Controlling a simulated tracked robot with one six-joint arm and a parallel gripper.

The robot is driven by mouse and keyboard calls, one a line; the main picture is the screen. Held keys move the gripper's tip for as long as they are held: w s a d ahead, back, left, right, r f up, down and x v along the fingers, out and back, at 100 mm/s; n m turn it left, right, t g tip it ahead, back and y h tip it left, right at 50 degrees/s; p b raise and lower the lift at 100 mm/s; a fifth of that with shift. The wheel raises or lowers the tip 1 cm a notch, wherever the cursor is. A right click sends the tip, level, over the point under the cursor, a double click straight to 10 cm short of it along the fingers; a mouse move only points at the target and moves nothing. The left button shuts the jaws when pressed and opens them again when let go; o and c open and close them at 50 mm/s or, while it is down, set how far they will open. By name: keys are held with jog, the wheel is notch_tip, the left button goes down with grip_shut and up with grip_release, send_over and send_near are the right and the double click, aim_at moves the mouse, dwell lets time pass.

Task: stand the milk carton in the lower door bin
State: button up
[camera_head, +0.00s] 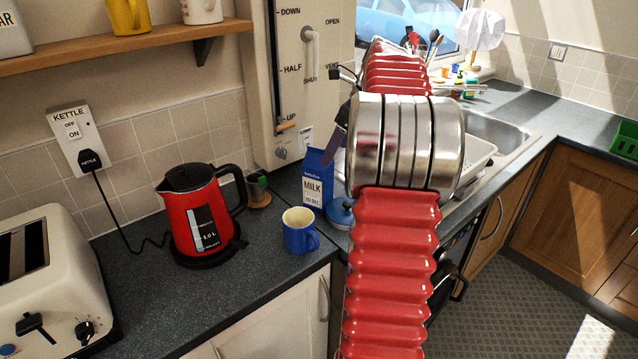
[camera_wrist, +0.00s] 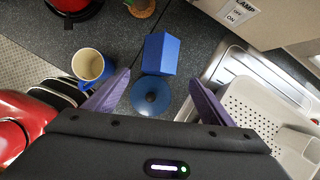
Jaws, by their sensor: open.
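The milk carton (camera_head: 313,181) is blue with a white "MILK" label and stands upright on the dark worktop, behind a blue mug. In the wrist view the carton (camera_wrist: 160,54) is seen from above, just beyond and between the fingertips. My gripper (camera_wrist: 159,78) is open and empty, with one purple finger on each side of the carton's near end; contact is not visible. In the head view my arm hides most of the gripper; only a purple finger shows beside the carton. No fridge door or lower door bin is in view.
A blue mug (camera_head: 300,231) and a round blue lid (camera_wrist: 150,95) are close to the carton. A red kettle (camera_head: 203,212) and toaster (camera_head: 50,285) stand left. A white drainer (camera_wrist: 262,125) and sink lie right. A wall panel (camera_head: 300,70) rises behind.

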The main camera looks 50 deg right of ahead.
aim_at(320, 176)
jog(key=x, duration=0.7)
jog(key=shift+w+a+f, duration=0.1)
jog(key=shift+f, duration=0.05)
jog(key=shift+x, duration=2.5)
jog(key=shift+w+a, duration=0.1)
jog(key=shift+a, duration=0.05)
jog(key=shift+c, duration=0.7)
jog(key=c, duration=1.7)
jog(key=shift+c, duration=0.2)
jog(key=shift+r, duration=0.2)
notch_tip(320, 176, up, 10)
jog(key=shift+f, duration=0.1)
